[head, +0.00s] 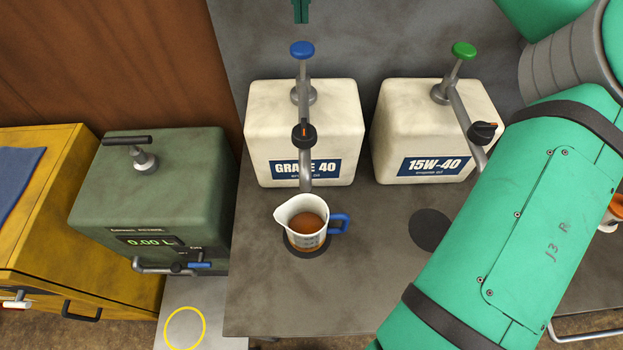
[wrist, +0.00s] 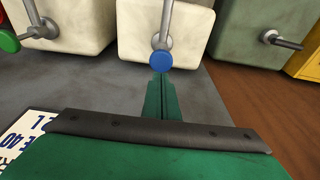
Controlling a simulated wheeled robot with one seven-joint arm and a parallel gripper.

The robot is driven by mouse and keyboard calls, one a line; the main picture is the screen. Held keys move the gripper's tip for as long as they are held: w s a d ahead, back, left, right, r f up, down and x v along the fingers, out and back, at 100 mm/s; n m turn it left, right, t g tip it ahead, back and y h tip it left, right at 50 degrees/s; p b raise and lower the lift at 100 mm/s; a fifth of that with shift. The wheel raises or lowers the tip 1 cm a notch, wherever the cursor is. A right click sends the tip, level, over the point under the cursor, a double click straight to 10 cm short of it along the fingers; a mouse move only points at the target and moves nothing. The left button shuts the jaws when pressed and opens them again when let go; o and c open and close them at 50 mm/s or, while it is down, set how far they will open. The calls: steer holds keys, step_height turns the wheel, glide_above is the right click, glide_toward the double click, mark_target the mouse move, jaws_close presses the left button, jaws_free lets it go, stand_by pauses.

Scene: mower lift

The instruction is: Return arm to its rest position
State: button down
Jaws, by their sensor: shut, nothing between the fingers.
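My gripper (head: 301,11) shows at the top edge of the head view, with its green fingers together and empty. It hangs behind and apart from the blue pump knob (head: 302,50) of the GRADE 40 tank (head: 305,120). In the wrist view the closed fingers (wrist: 161,95) point toward the same blue knob (wrist: 160,60). My arm's large green link covers the right of the head view. A measuring jug (head: 301,215) with a blue handle holds brown liquid and stands on a dark round pad under the GRADE 40 spout.
A 15W-40 tank (head: 425,115) with a green knob (head: 463,50) stands to the right, partly behind my arm. An empty dark disc (head: 430,229) lies on the grey bench (head: 340,300). A dark green dispenser (head: 150,200) reads 0.00 L. A yellow cabinet (head: 50,190) stands at left.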

step_height(320, 180, up, 3)
steer(key=shift+f, duration=0.2)
steer(key=shift+w, duration=0.15)
stand_by(0.3)
steer(key=shift+d, duration=0.1)
